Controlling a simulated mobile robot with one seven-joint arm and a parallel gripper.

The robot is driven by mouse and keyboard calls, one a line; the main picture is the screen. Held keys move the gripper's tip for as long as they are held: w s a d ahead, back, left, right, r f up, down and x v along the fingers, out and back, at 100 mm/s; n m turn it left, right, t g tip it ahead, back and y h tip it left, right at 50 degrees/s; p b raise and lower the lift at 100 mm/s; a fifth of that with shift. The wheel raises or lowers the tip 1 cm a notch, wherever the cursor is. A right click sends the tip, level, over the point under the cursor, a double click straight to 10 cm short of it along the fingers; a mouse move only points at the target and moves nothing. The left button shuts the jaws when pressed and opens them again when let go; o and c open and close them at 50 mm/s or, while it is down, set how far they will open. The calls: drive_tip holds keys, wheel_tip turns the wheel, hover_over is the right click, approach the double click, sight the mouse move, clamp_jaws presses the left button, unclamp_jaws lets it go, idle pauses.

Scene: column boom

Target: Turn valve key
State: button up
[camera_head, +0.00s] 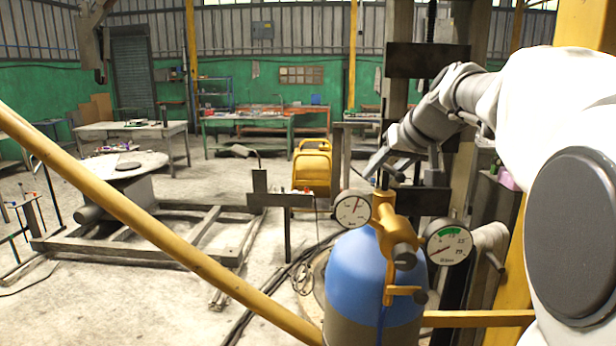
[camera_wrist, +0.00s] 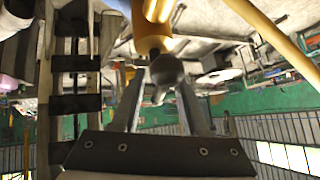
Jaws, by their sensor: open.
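A gas cylinder (camera_head: 372,270) with a blue top stands upright at lower centre right in the head view. Its yellow-orange valve (camera_head: 384,212) carries a dark round-ended side fitting (camera_head: 403,258). The same valve (camera_wrist: 152,38) and its dark round end (camera_wrist: 168,68) show upside down in the wrist view. A small grey piece (camera_wrist: 159,95), apparently the valve key, shows between my fingers there. My gripper (camera_head: 384,168) is open, its fingers at the top of the valve. Whether they touch the key I cannot tell.
A white gauge (camera_head: 352,209) sits left of the valve and another gauge (camera_head: 448,242) right of it, both close to my gripper. A yellow diagonal bar (camera_head: 150,225) crosses the left foreground. Workbenches (camera_head: 250,122) stand far back.

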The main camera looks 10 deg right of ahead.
drive_tip(key=shift+x, duration=0.8)
clamp_jaws()
